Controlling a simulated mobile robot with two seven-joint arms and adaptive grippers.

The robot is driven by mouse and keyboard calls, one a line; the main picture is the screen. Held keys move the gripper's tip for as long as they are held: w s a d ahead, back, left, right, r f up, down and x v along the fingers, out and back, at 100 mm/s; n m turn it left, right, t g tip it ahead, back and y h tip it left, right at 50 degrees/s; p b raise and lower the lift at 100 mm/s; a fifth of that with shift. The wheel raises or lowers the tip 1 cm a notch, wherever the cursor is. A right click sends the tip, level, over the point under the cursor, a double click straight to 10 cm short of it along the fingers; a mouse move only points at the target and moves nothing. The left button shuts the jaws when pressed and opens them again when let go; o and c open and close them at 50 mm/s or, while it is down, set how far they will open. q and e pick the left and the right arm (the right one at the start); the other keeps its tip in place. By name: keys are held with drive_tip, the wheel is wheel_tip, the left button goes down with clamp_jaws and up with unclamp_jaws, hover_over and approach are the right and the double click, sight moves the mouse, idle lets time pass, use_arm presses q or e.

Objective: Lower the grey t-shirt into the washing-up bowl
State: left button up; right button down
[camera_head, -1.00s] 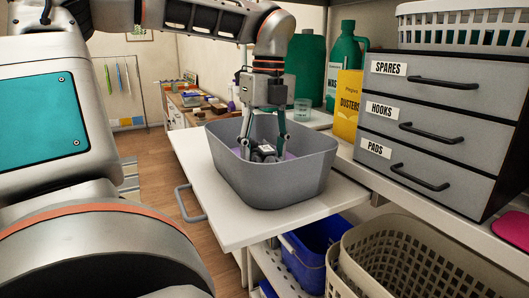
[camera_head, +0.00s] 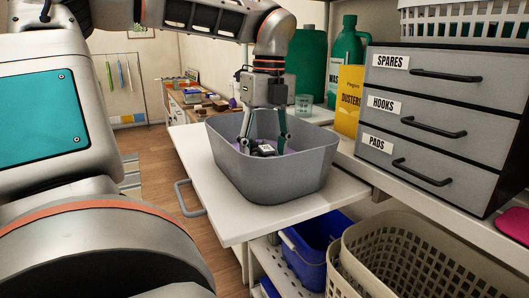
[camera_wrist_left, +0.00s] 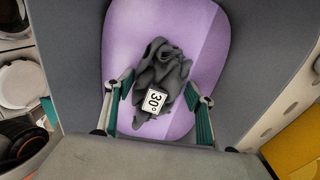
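The grey t-shirt (camera_head: 263,149) is a crumpled dark bundle with a white "30°" label (camera_wrist_left: 154,101), low inside the washing-up bowl. The grey bowl (camera_head: 272,184) stands on a white pull-out shelf; its inside bottom looks purple (camera_wrist_left: 206,42). My left gripper (camera_head: 264,141) points down into the bowl. In the left wrist view its fingertips (camera_wrist_left: 159,86) lie against both sides of the bundle, set apart by its width. Whether the shirt's underside touches the bottom is hidden. My right gripper is not in view.
The white pull-out shelf (camera_head: 240,222) has a handle at its left edge. Grey labelled drawers (camera_head: 433,110) stand right, with a yellow dusters box (camera_head: 349,98) and green bottles behind the bowl. Below are a blue bin (camera_head: 316,240) and a beige basket (camera_head: 420,262).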

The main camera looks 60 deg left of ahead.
sight(267, 142)
use_arm(q)
drive_tip(key=shift+o, duration=1.3)
drive_tip(key=shift+r, duration=0.1)
drive_tip(key=r, duration=1.2)
drive_tip(key=shift+w, duration=0.3)
drive_tip(key=shift+f, duration=0.1)
